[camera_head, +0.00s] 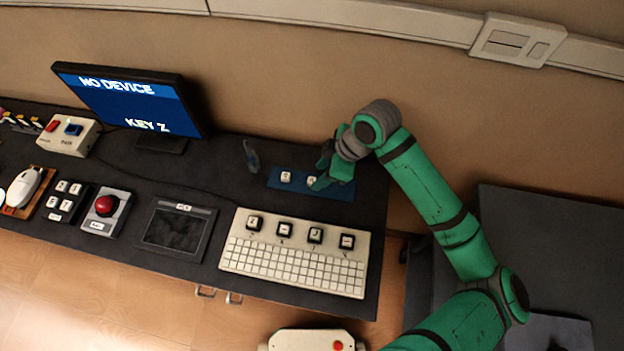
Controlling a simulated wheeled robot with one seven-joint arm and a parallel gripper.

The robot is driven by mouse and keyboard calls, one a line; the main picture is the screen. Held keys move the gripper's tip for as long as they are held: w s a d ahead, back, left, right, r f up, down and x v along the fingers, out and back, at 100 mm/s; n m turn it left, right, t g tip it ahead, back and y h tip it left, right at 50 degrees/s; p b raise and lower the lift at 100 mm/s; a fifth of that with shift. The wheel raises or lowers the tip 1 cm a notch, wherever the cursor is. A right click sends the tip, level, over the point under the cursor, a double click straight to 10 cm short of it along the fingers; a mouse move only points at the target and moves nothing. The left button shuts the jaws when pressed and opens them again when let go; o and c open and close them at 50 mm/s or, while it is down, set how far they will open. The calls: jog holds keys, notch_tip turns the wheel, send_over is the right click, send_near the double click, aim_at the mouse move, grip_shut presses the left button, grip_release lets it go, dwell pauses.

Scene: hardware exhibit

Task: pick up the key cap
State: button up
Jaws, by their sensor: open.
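Two small pale key caps sit on a blue mat (330,191) at the back right of the dark table. The left key cap (286,176) stands clear on the mat. The other key cap (311,181) is right beside my gripper (318,178) and partly hidden by it. My green arm reaches in from the right, and my gripper is open, low over the mat. I cannot tell whether its fingers are around this key cap or only beside it.
A white keyboard (290,268) with several dark switches lies in front of the mat. A monitor (130,100) reading "NO DEVICE" and "KEY Z" stands at the back left. A small dark upright object (251,156) is left of the mat. A black-framed panel (176,228) and red button (107,205) lie further left.

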aim_at(313, 180)
jog(key=shift+w+x, duration=0.1)
jog(key=shift+x, duration=1.05)
jog(key=shift+w+x, duration=0.15)
jog(key=shift+x, duration=1.05)
jog(key=shift+d, duration=0.15)
grip_shut()
